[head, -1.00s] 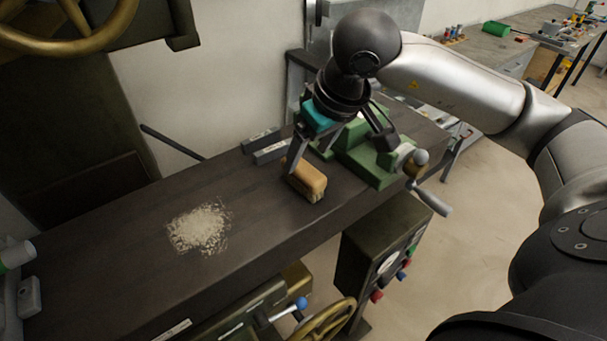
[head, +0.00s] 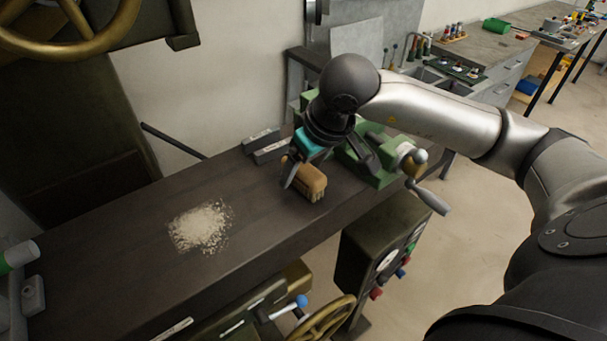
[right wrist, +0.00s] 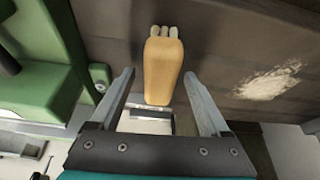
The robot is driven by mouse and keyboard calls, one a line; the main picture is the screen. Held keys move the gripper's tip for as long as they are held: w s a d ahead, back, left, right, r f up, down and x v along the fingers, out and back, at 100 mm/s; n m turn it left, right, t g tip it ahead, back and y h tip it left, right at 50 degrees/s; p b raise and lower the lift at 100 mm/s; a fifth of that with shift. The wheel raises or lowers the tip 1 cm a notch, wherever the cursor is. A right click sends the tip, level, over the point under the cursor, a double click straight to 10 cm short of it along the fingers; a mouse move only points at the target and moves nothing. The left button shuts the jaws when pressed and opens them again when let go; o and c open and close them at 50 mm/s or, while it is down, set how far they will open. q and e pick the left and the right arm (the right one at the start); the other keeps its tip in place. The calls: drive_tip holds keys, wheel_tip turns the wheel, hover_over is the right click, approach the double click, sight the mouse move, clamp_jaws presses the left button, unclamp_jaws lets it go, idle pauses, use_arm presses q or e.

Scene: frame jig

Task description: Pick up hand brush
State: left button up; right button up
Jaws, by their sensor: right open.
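The hand brush (head: 309,183) has a tan wooden back and pale bristles. It lies on the dark machine table (head: 130,240), near its front edge. My right gripper (head: 318,177) is low at the brush, with one finger at its left side in the head view. In the right wrist view the brush (right wrist: 163,68) shows between and just beyond the two spread fingers (right wrist: 160,95), with a gap on each side. The gripper is open and holds nothing. My left gripper is out of view.
A green vise (head: 372,165) with a crank handle (head: 432,200) stands right of the brush. Grey bars (head: 268,148) lie behind it. A pile of pale shavings (head: 200,227) lies to the left, with bare table around it. A control box (head: 380,245) hangs at the front.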

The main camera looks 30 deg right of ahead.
drive_tip(key=shift+f+b, duration=0.2)
drive_tip(key=shift+b, duration=0.25)
idle(0.4)
clamp_jaws()
idle(0.5)
